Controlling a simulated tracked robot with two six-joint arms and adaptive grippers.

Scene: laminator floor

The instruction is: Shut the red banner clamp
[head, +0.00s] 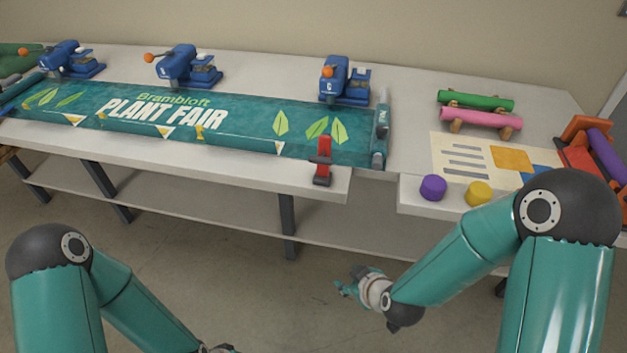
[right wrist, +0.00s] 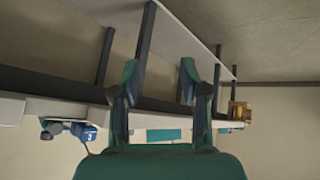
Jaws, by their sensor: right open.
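The red banner clamp (head: 322,160) stands at the front edge of the table, at the lower right of the teal "Plant Fair" banner (head: 240,123). Its red handle points up from a dark base. My right gripper (head: 346,287) is open and empty in front of the table, below and to the right of the clamp and well apart from it. Its two spread fingers show in the right wrist view (right wrist: 159,82); I cannot make out the clamp there. Only a small tip of my left gripper (head: 221,349) shows at the bottom edge of the head view; its fingers are hidden.
Several blue devices (head: 345,82) stand along the back of the table (head: 410,100). A purple cap (head: 433,188) and a yellow cap (head: 479,193) sit at the right front edge, near a printed sheet (head: 460,155) and green and pink rolls (head: 480,118). A shelf (head: 225,207) runs underneath.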

